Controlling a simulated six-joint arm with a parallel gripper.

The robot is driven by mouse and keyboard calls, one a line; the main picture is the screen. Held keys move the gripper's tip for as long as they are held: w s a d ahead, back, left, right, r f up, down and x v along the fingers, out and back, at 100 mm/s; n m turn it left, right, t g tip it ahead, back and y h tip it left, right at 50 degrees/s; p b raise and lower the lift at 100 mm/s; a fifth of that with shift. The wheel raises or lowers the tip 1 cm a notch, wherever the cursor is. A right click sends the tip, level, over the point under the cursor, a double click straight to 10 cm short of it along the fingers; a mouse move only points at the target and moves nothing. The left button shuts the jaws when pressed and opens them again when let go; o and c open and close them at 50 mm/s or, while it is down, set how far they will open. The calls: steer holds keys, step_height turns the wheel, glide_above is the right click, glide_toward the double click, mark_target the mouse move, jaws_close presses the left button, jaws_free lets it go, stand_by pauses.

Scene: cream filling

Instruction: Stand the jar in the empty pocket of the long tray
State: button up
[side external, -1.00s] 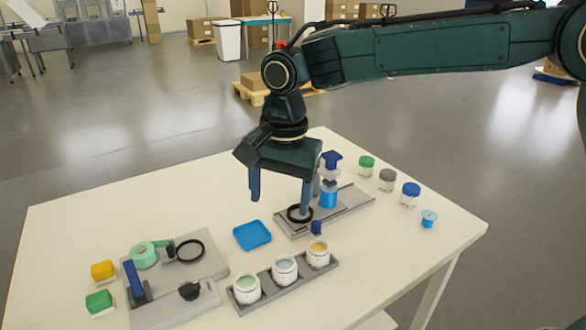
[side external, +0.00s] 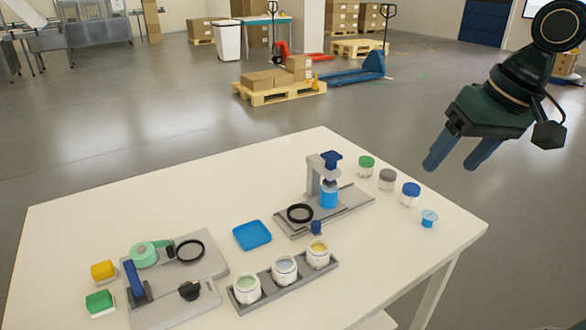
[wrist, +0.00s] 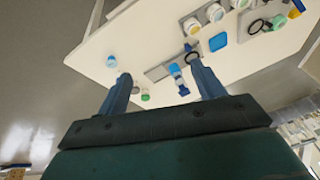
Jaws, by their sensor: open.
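The long grey tray (side external: 290,288) lies near the front of the white table. Three open white jars stand upright in a row in it: one with green contents (side external: 246,288), one with pale blue contents (side external: 285,270) and one with yellow contents (side external: 318,254). I see no empty pocket in the tray. The jars also show at the top of the wrist view (wrist: 215,13). My gripper (side external: 450,167) is open and empty, raised beyond the table's right side, well away from the tray. Its two fingers also show in the wrist view (wrist: 160,72).
A grey stand with a blue cylinder (side external: 328,198) and a black ring (side external: 300,213) is behind the tray. Lidded jars (side external: 388,179) and a small blue tub (side external: 429,218) line the right side. A blue square dish (side external: 252,235) and a taping station (side external: 205,262) are left.

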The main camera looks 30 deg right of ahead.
steer(key=s+d+f+n, duration=0.1)
steer(key=s+d+f, duration=0.1)
steer(key=s, duration=0.3)
steer(key=s+d+f+n+t, duration=0.1)
steer(key=s+d+f+n, duration=0.1)
steer(key=s, duration=0.3)
steer(key=shift+s+d+t+h, duration=0.2)
steer(key=shift+d+t+h, duration=0.1)
steer(key=shift+d, duration=0.25)
stand_by(0.5)
